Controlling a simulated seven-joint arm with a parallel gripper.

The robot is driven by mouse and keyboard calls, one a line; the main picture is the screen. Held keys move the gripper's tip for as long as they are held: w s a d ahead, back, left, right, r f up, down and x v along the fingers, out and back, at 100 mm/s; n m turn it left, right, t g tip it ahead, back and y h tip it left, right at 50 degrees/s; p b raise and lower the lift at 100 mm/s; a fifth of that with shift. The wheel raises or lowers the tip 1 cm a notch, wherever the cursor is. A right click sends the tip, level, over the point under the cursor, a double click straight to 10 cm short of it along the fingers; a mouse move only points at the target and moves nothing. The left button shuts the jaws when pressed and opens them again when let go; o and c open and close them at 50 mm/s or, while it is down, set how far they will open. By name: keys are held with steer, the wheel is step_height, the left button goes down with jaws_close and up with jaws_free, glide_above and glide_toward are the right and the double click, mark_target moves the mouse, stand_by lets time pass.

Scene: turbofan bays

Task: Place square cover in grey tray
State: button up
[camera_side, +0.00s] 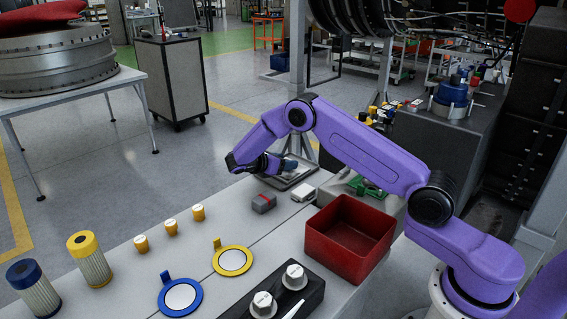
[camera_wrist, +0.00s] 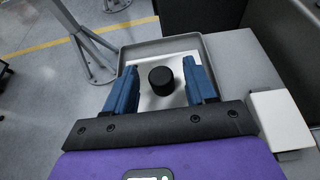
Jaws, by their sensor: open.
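The square cover (camera_wrist: 149,103) is a white plate with a black round knob (camera_wrist: 160,80). In the wrist view it lies within the grey tray (camera_wrist: 158,46), which also shows in the side view (camera_side: 284,187) at the far end of the bench. My gripper (camera_wrist: 162,73) is open, with one blue finger on each side of the knob and a gap to both. In the side view my gripper (camera_side: 289,166) is low over the tray and hides most of the cover. The near part of the tray is hidden behind my gripper in the wrist view.
A red bin (camera_side: 348,232) is nearer my base. Several yellow-capped pieces, two ring-shaped parts and two filters (camera_side: 90,260) occupy the left of the bench.

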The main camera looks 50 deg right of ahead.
steer(key=v, duration=1.1)
steer(key=shift+a, duration=0.35)
steer(key=shift+s+a+r, duration=0.2)
steer(key=shift+a+r, duration=0.2)
steer(key=shift+a, duration=0.05)
steer(key=s+a+r+y, duration=0.1)
steer(key=s, duration=0.1)
steer(key=s+a+r+t+y, duration=0.1)
steer(key=s+a, duration=0.1)
steer(key=s, duration=0.1)
steer(key=s+a+r+m+y, duration=0.1)
steer(key=s+a, duration=0.1)
steer(key=shift+s+a+r+y, duration=0.15)
steer(key=shift+s+r+y, duration=0.15)
steer(key=shift+y, duration=0.1)
steer(key=s+r+m+y, duration=0.1)
steer(key=s+y, duration=0.4)
steer(key=s, duration=1.2)
steer(key=s+m+y, duration=0.3)
steer(key=s+y, duration=0.2)
steer(key=s, duration=1.3)
steer(key=shift+r+g, duration=0.35)
steer(key=shift+g, duration=0.05)
